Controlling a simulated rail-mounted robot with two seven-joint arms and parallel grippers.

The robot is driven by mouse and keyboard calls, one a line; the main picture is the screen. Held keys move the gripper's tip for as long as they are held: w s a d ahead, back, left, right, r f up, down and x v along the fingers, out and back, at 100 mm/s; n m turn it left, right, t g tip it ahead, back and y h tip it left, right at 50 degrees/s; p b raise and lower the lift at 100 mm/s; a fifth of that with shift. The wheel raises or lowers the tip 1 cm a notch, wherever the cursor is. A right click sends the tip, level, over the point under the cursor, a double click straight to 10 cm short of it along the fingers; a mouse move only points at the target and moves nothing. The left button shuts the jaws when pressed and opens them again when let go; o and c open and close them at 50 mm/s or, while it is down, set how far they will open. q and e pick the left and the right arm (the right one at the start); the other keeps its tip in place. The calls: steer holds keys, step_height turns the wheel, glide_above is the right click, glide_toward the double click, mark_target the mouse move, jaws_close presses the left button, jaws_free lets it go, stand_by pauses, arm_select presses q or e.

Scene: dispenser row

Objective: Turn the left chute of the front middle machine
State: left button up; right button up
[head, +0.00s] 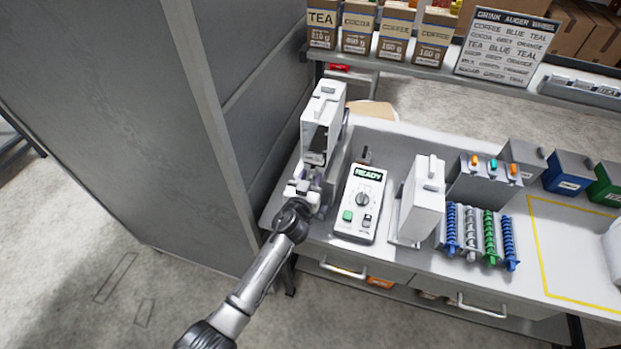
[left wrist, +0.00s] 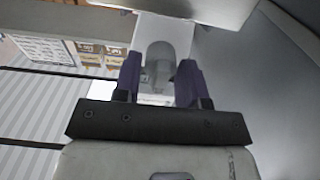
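A tall white machine (head: 325,110) with a dark opening stands at the counter's left end. My left gripper (head: 304,184) is at the lower front of this machine. In the left wrist view my left gripper (left wrist: 160,78) has its two dark purple fingers apart. A grey rounded part (left wrist: 160,60), possibly a chute, shows between and beyond them on a white body, with gaps at its sides. I cannot tell whether the fingers touch it. A second white machine (head: 421,200) stands to the right. Which one is the front middle machine is unclear. My right gripper is not in view.
A control box (head: 362,203) reading READY lies between the machines. Blue, grey and green augers (head: 480,235) lie to the right, below a grey box (head: 484,183). A grey panel (head: 150,110) rises close on the left. A shelf with bags (head: 393,35) and a sign (head: 507,46) is behind.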

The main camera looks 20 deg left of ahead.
arm_select(q)
steer(key=shift+c, duration=0.4)
steer(key=c, duration=0.5)
